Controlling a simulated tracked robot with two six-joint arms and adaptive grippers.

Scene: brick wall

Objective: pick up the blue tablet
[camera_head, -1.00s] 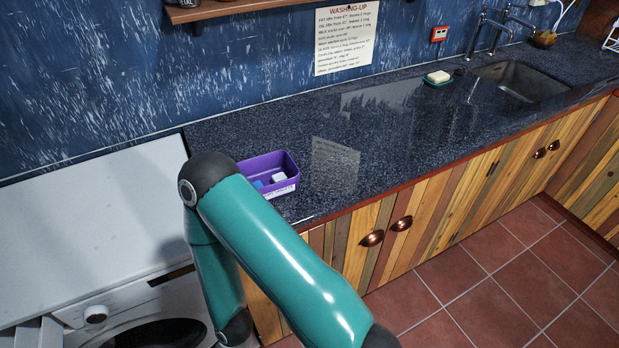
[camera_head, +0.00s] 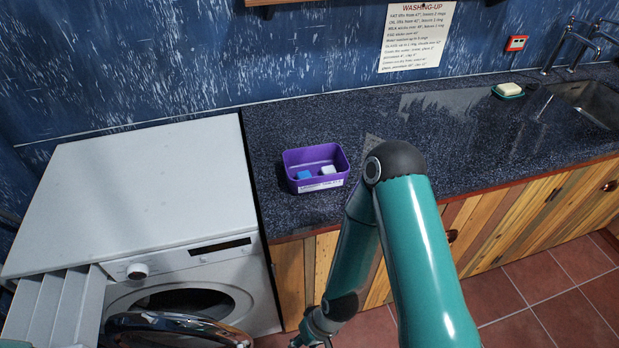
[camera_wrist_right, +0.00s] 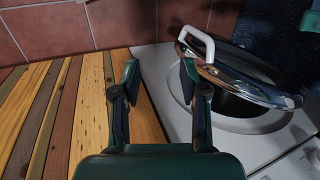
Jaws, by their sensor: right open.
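The blue tablet (camera_head: 304,175) lies in the left part of a purple open box (camera_head: 337,180) on the dark countertop, beside a white tablet (camera_head: 328,169). My right gripper (camera_head: 312,340) hangs low in front of the wooden cabinet, below the counter edge and well away from the box, partly cut off by the bottom of the head view. In the right wrist view the gripper (camera_wrist_right: 160,76) has its two fingers apart with nothing between them. The tablet is not seen in that view. My left gripper is not in view.
The white washing machine (camera_head: 140,190) stands left of the counter. Its round door (camera_head: 180,330) is open near my right gripper, also in the wrist view (camera_wrist_right: 235,72). Its drawer (camera_head: 60,312) sticks out. A soap dish (camera_head: 508,91) sits at the back right. Counter around the box is clear.

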